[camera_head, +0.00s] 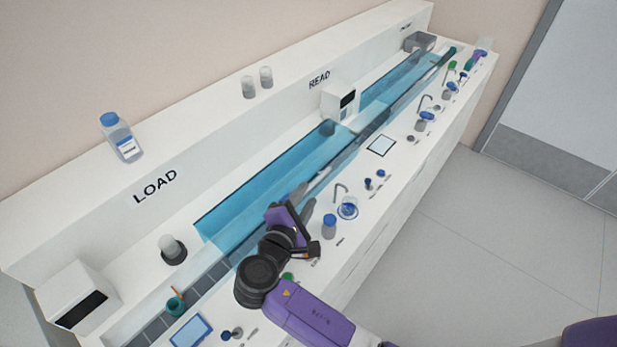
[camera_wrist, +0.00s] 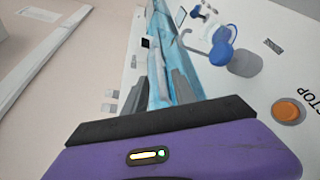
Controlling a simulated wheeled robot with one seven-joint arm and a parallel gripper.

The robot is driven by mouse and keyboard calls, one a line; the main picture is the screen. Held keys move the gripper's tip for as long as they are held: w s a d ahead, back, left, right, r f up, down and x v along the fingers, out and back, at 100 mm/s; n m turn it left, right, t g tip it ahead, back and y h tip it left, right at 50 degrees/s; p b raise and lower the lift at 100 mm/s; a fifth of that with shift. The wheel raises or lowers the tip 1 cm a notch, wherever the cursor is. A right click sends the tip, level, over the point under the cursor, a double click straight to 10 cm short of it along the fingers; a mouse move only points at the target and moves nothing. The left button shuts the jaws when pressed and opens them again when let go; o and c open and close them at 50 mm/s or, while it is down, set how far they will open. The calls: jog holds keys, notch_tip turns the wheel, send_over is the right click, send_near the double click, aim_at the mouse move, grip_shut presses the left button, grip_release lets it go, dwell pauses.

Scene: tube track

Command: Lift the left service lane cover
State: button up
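The left service lane cover (camera_head: 262,184) is a long translucent blue panel over the trough between the LOAD and READ signs. It lies flat along the bench. My gripper (camera_head: 303,203) is over the front long edge of this cover, near its middle. In the wrist view my gripper (camera_wrist: 160,90) shows two grey fingers spread apart, with blue translucent material (camera_wrist: 162,62) seen between them. I cannot tell whether the fingers touch the cover. A second blue cover (camera_head: 392,82) lies farther along, past the READ device. My arm hides part of the near front strip.
A white reader box (camera_head: 340,101) stands between the covers. A blue-capped bottle (camera_head: 119,138) and two small jars (camera_head: 257,80) stand on the back ledge. A blue-capped container (camera_head: 329,227) and a curved hook (camera_head: 341,191) stand close to my gripper. An orange button (camera_wrist: 287,111) shows right.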

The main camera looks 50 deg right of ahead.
aim_at(312, 187)
jog(key=x, duration=0.7)
jog(key=shift+p, duration=0.4)
grip_shut()
dwell(1.0)
